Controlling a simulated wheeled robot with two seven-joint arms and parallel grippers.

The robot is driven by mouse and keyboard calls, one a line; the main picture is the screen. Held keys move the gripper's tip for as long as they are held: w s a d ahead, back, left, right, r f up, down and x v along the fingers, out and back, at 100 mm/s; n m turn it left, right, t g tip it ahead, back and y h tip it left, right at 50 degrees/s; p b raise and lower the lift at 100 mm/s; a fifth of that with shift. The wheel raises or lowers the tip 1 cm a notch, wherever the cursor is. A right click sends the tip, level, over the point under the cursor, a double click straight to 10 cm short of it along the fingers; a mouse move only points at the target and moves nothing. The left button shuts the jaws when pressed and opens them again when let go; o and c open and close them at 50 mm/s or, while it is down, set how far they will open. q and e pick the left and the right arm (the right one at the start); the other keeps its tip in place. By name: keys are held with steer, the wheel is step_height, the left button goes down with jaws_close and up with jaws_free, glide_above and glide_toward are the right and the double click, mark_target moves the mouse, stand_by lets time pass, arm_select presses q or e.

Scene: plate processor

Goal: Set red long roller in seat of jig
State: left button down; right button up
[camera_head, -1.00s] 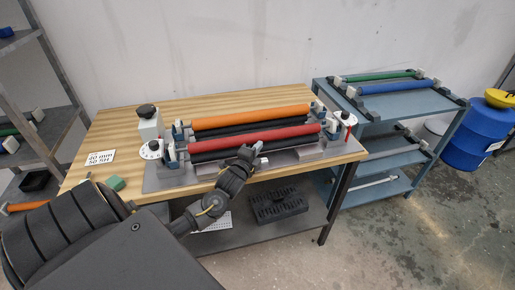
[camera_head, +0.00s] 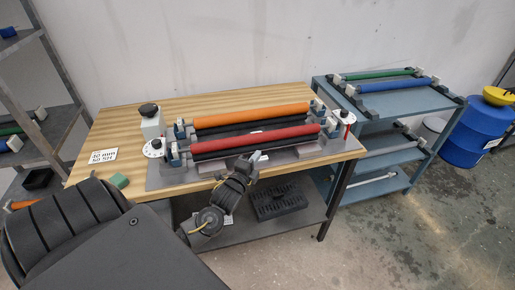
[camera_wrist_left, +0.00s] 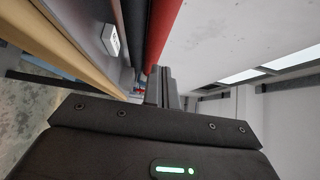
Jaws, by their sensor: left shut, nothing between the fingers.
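The red long roller (camera_head: 255,136) lies across the front of the jig (camera_head: 180,177) on the wooden table, above a black roller (camera_head: 240,147). Its ends are by the jig's end blocks; I cannot tell how fully they sit. In the left wrist view the red roller (camera_wrist_left: 163,28) runs past the fingers. My left gripper (camera_head: 259,158) is shut and empty, just in front of the red roller near its middle right. In the left wrist view its fingers (camera_wrist_left: 161,85) are together, beside the roller. My right gripper is not in view.
An orange roller (camera_head: 250,113) lies behind the red one in the jig. A blue shelf cart (camera_head: 395,100) to the right holds a green roller (camera_head: 378,74) and a blue roller (camera_head: 395,85). A black crate (camera_head: 277,202) is on the shelf under the table.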

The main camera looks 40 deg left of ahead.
arm_select(q)
steer(key=s, duration=0.4)
steer(key=b, duration=0.5)
glide_toward(263, 141)
steer(key=w, duration=0.1)
steer(key=w+d, duration=0.1)
steer(key=w, duration=0.1)
steer(key=w+d, duration=0.1)
steer(key=shift+w+r, duration=0.15)
steer(key=shift+w+a, duration=0.25)
steer(key=shift+a, duration=0.3)
steer(key=shift+w+a, duration=0.25)
steer(key=shift+a, duration=0.3)
steer(key=shift+w+a+p, duration=0.3)
steer(key=shift+a, duration=0.3)
